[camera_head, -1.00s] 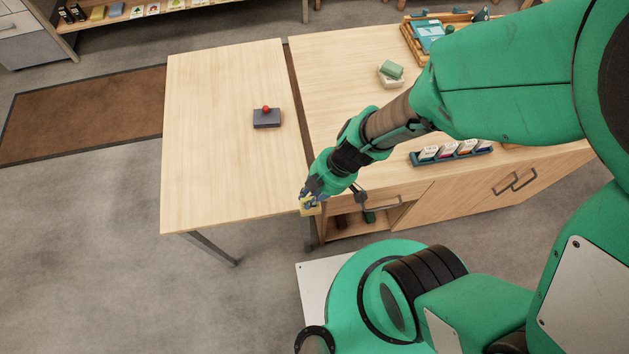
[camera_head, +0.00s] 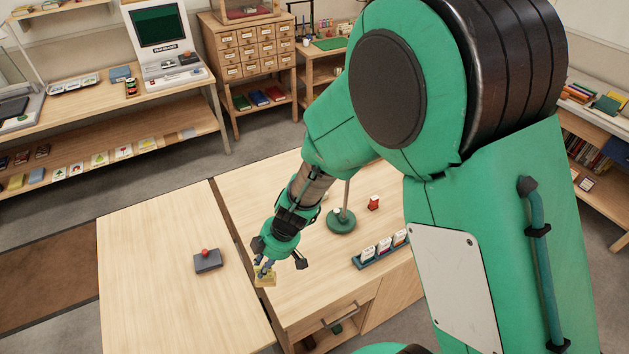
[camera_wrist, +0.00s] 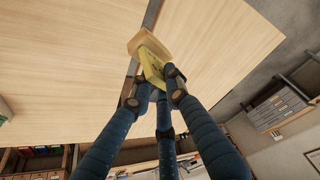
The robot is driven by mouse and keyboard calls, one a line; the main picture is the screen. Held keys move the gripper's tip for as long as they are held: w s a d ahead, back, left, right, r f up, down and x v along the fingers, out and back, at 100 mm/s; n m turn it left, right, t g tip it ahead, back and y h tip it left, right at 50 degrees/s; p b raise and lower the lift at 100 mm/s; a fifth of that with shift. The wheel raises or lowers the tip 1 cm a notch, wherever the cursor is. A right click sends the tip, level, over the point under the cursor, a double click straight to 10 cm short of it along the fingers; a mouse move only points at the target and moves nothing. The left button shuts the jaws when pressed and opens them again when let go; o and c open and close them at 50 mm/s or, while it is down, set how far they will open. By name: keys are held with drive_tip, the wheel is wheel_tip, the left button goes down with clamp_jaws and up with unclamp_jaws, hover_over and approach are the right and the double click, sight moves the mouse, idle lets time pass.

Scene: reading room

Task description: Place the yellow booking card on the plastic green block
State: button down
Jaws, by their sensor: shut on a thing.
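My gripper (camera_head: 265,268) is shut on the yellow booking card (camera_head: 265,280), which hangs from the fingertips near the gap between the two tables. In the wrist view the card (camera_wrist: 152,68) is tilted between the blue fingers, with a paler tan part at its far end. A small dark green piece (camera_head: 336,328) shows in the open compartment under the drawer; I cannot tell whether it is the plastic green block. The part of the right table behind my arm is hidden.
A grey box with a red knob (camera_head: 207,260) sits on the left table (camera_head: 150,270). On the right table stand a green-based lamp (camera_head: 341,220), a small red object (camera_head: 373,203) and a blue tray of cards (camera_head: 362,262). Most of the left table is clear.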

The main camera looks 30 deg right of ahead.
drive_tip(key=w+d+r+m+t+h+p, duration=0.1)
drive_tip(key=w+d+m+p, duration=0.5)
drive_tip(key=w+d, duration=1)
drive_tip(key=w+d+r+m+t+h+p, duration=0.1)
drive_tip(key=w+d+r+m+h+p, duration=0.2)
drive_tip(key=w+d, duration=1.4)
wheel_tip(320, 180, up, 2)
drive_tip(key=d+m+p, duration=0.3)
drive_tip(key=shift+r+m, duration=0.15)
drive_tip(key=shift+m, duration=0.25)
wheel_tip(320, 180, down, 6)
drive_tip(key=shift+t, duration=0.3)
drive_tip(key=shift+w+f, duration=0.1)
drive_tip(key=shift+f, duration=0.1)
wheel_tip(320, 180, down, 2)
drive_tip(key=shift+a+f, duration=0.1)
drive_tip(key=shift+f, duration=0.7)
